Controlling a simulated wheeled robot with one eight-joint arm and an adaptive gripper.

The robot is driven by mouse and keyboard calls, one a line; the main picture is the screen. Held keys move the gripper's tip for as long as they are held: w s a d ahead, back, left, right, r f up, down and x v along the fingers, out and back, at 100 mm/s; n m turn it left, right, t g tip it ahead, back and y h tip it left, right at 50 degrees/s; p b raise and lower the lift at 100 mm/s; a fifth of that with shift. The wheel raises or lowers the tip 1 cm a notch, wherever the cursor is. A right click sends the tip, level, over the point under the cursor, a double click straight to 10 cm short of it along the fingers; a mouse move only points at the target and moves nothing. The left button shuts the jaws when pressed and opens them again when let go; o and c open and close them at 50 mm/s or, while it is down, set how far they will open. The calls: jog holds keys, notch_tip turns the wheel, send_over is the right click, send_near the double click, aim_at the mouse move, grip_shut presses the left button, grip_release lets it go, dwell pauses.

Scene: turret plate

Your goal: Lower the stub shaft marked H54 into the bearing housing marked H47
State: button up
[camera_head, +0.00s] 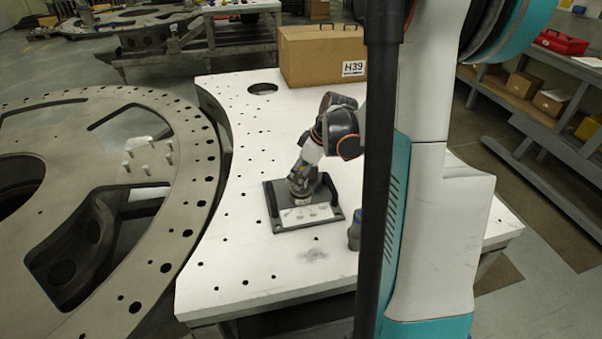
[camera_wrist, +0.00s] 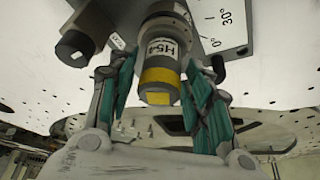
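The stub shaft (camera_wrist: 158,75) has a white label reading H54 and a yellow band near its near end. In the wrist view it stands between the two green-padded fingers of my gripper (camera_wrist: 160,72). The pads lie close on both sides, but I cannot tell whether they touch it. In the head view my gripper (camera_head: 303,182) is low over a grey plate with two handles and a white scale (camera_head: 272,213). The scale shows 0° and 30° in the wrist view. The shaft's far end is hidden. I cannot read an H47 mark anywhere.
A dark short cylinder (camera_head: 355,232) stands right of the grey plate. A cardboard box marked H39 (camera_head: 322,52) is at the back of the white perforated table (camera_head: 230,250). A large metal ring (camera_head: 110,100) lies to the left. The table's front left is clear.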

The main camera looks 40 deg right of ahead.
dwell(0.3)
jog(key=v, duration=1.2)
dwell(0.4)
